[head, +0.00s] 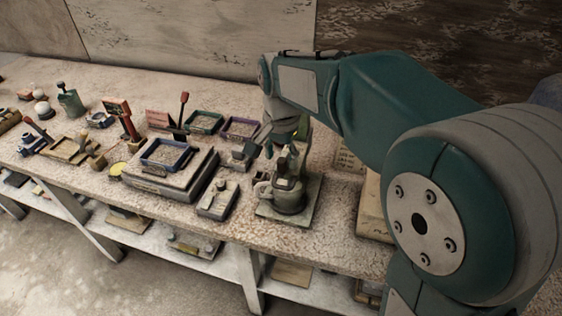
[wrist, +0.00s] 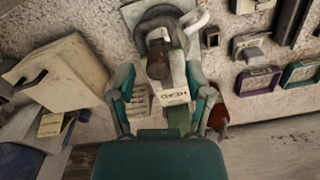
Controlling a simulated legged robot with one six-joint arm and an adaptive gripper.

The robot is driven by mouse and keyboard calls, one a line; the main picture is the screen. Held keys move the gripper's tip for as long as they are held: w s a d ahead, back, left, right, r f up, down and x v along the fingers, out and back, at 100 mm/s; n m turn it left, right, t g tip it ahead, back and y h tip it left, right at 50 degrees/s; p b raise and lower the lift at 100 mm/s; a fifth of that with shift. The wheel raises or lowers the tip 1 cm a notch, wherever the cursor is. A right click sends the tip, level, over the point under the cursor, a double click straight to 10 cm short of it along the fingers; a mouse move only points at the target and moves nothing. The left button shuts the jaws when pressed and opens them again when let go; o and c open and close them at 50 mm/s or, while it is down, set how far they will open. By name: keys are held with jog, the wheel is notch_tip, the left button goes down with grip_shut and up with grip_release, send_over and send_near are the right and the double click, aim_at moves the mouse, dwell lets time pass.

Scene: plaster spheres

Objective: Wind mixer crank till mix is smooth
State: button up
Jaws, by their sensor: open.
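The mixer stands on a flat base plate (head: 310,212) at the front right of the bench, with a grey bowl (head: 290,200) that has a side handle. In the wrist view the bowl (wrist: 168,14) and its pale handle (wrist: 198,22) are at the top, and a label reading HEAD (wrist: 174,96) lies lower on the mixer. A dark brown knob-like part (wrist: 158,62), perhaps the crank grip, shows between my fingers. My gripper (wrist: 158,78) is open around it, with no clear contact visible. In the head view my gripper (head: 286,158) is over the mixer. The mix inside is not visible.
A grey block with a blue-rimmed tray (head: 166,154) stands left of the mixer, with a small grey device (head: 217,200) between. Green (head: 203,122) and purple (head: 240,128) trays sit behind. A pale box (head: 374,208) stands close on the right; it also shows in the wrist view (wrist: 58,72).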

jog(key=shift+f, duration=1.05)
grip_shut()
jog(key=shift+s+d+n, duration=0.1)
jog(key=shift+d+n, duration=0.15)
jog(key=shift+n, duration=0.05)
jog(key=d+n, duration=0.1)
jog(key=n, duration=0.2)
jog(key=d+n, duration=0.1)
jog(key=n, duration=0.1)
jog(key=shift+s+d, duration=0.2)
jog(key=shift+d, duration=0.1)
jog(key=w+d+n, duration=0.2)
jog(key=w+n, duration=0.1)
jog(key=n, duration=0.7)
jog(key=w+d+n, duration=0.2)
jog(key=w+n, duration=0.2)
jog(key=n, duration=0.6)
jog(key=shift+d+n, duration=0.25)
jog(key=shift+n, duration=0.05)
